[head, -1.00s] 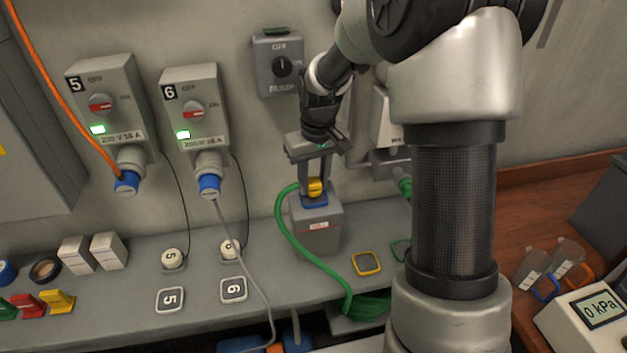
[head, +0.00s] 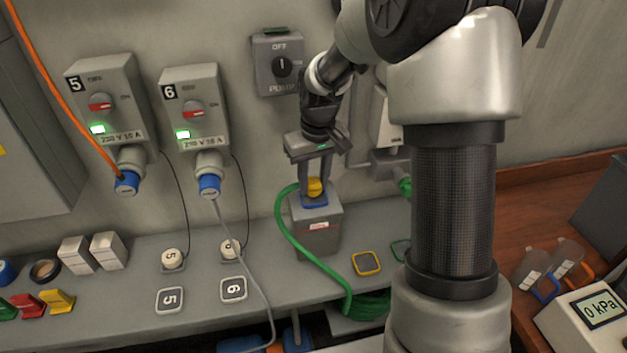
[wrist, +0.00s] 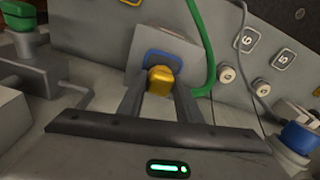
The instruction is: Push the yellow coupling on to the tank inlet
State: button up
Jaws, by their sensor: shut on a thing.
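The yellow coupling (head: 314,187) is between the fingers of my gripper (head: 316,184), which is shut on it. The coupling sits at the top of the grey tank (head: 318,228), directly over the blue-ringed inlet (head: 314,201). In the wrist view the yellow coupling (wrist: 161,79) shows between the fingertips, with the blue ring (wrist: 176,59) behind it. I cannot tell how far the coupling is seated on the inlet. A green hose (head: 284,222) runs from beside the coupling, down the tank's left side and over the bench edge.
The pump switch box (head: 280,65) is on the wall behind my gripper. Sockets 5 (head: 104,95) and 6 (head: 193,105) with cables are to the left. A yellow-framed square (head: 366,263) lies on the bench right of the tank. A gauge (head: 600,308) reads 0 kPa.

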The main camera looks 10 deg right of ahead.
aim_at(317, 185)
jog(key=shift+f+b, duration=0.45)
jog(key=shift+f, duration=0.1)
dwell(0.4)
jog(key=o, duration=1.1)
jog(key=shift+c, duration=0.2)
jog(key=shift+r, duration=0.1)
notch_tip(317, 185, up, 17)
jog(key=s, duration=0.2)
jog(key=shift+d, duration=0.2)
